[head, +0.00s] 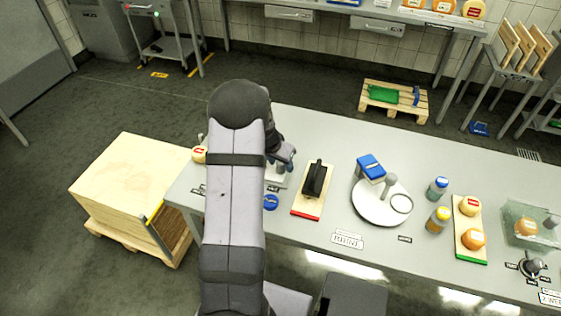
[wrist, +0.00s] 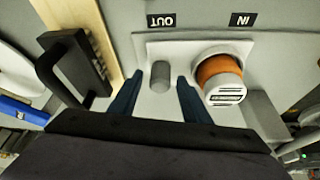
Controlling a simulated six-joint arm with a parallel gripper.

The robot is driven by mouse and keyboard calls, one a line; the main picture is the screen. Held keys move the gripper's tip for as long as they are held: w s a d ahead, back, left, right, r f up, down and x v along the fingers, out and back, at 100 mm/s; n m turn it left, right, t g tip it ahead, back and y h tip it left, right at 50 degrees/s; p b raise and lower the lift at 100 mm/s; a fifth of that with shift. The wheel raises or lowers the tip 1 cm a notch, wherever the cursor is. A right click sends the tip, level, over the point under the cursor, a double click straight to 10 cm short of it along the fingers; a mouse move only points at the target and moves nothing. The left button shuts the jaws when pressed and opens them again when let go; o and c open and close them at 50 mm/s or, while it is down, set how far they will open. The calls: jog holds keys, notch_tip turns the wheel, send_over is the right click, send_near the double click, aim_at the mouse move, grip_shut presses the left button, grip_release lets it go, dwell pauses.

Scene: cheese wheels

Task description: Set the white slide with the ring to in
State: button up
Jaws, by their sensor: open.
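The white slide (wrist: 190,47) lies on the table as a flat pale plate in the wrist view. A short grey peg (wrist: 160,77) stands on it near the OUT label (wrist: 161,20). At its other end an orange cheese wheel (wrist: 222,70) with a white face sits by the IN label (wrist: 242,19), with a pale ring edge around it. My gripper (wrist: 158,78) is open, with one blue finger on each side of the peg; contact cannot be told. In the head view my gripper (head: 284,160) is over the slide, and my arm hides most of it.
A board with a black-handled tool (head: 315,180) stands close by the gripper; the tool also shows in the wrist view (wrist: 75,68). A wooden crate (head: 130,180) is at left.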

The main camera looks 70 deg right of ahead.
jog(key=shift+f, duration=0.2)
grip_shut()
jog(key=w+b, duration=0.6)
jog(key=w, duration=0.5)
jog(key=shift+w+d, duration=0.1)
jog(key=shift+w+r, duration=0.1)
jog(key=shift+w, duration=0.05)
grip_release()
jog(key=shift+w, duration=0.1)
